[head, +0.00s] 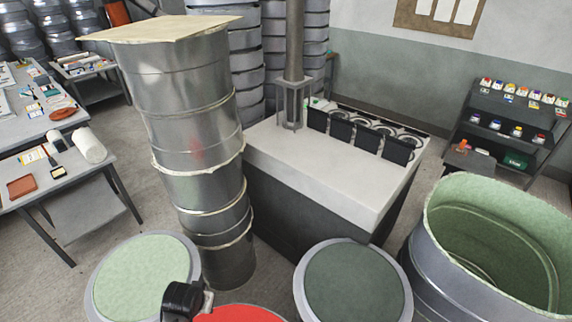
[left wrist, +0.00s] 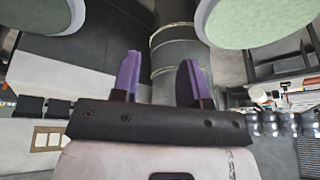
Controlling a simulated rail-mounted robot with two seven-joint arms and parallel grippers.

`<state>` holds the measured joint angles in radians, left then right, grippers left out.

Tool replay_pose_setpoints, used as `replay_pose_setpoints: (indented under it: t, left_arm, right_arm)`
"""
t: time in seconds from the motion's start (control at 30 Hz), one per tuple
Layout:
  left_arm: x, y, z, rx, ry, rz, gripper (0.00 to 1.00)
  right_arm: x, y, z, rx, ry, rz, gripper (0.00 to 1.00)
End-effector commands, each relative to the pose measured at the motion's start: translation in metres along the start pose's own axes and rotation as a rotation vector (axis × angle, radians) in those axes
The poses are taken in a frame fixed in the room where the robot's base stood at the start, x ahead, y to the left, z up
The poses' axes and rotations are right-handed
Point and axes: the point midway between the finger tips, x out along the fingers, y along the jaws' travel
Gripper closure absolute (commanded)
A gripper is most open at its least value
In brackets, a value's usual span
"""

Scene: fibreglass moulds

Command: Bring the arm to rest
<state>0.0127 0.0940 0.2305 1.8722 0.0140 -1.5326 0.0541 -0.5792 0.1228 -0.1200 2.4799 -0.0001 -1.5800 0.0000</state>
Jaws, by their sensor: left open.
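My left gripper (left wrist: 161,78) shows in the left wrist view with its two purple fingers spread apart. Nothing is held between them. Beyond the gap I see part of the tall metal mould stack (left wrist: 180,50), apart from the fingers. In the head view a small dark part (head: 183,300) at the bottom edge appears to belong to my left arm, but the fingers cannot be made out there. My right gripper is in neither view.
In the head view, a leaning metal mould stack (head: 190,110) stands left of a white-topped bench (head: 320,165). Round moulds with a light green top (head: 140,280) and dark green top (head: 353,285) stand in front. An open mould (head: 430,265) is right. Tables (head: 75,180) stand left.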

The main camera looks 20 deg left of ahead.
Motion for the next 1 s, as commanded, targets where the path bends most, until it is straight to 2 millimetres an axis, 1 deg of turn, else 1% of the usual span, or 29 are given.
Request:
replay_pose_setpoints:
  t: [0.03,0.07,0.1,0.13,0.2,0.27,0.3,0.37,0.4,0.47,0.5,0.6,0.7,0.83,1.0]
  left_arm:
    - [-0.024,0.013,0.004,0.08,0.047,0.006,0.6]
    - [-0.038,0.021,0.006,0.118,0.073,0.011,0.6]
    - [-0.055,0.031,0.013,0.161,0.103,0.019,0.6]
    - [-0.067,0.038,0.019,0.186,0.123,0.027,0.6]
    - [-0.093,0.055,0.036,0.237,0.165,0.052,0.6]
    - [-0.113,0.068,0.055,0.279,0.192,0.079,0.6]
    - [-0.125,0.076,0.07,0.306,0.202,0.1,0.6]
    - [-0.138,0.085,0.092,0.339,0.2,0.128,0.6]
    - [-0.142,0.089,0.107,0.356,0.187,0.144,0.6]
    - [-0.143,0.094,0.128,0.377,0.155,0.161,0.6]
    - [-0.14,0.095,0.143,0.388,0.124,0.168,0.6]
    - [-0.134,0.094,0.174,0.406,0.054,0.176,0.6]
    - [-0.131,0.088,0.196,0.41,0.002,0.173,0.6]
    - [-0.129,0.084,0.212,0.412,-0.036,0.171,0.6]
    - [-0.129,0.084,0.213,0.412,-0.038,0.171,0.6]
  right_arm:
    - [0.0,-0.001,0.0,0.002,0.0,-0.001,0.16]
    - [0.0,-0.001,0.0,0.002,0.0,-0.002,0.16]
    - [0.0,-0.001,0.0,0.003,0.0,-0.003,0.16]
    - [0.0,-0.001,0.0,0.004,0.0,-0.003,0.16]
    - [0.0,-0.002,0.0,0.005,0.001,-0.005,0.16]
    - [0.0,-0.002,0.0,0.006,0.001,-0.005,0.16]
    - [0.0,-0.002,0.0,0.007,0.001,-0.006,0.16]
    - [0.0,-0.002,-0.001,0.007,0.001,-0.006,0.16]
    - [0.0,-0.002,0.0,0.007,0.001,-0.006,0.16]
    - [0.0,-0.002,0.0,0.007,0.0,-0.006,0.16]
    - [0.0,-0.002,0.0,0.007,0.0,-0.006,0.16]
    - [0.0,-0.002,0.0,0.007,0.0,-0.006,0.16]
    - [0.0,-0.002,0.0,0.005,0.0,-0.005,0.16]
    - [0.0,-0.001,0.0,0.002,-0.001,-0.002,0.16]
    - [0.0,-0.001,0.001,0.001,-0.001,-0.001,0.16]
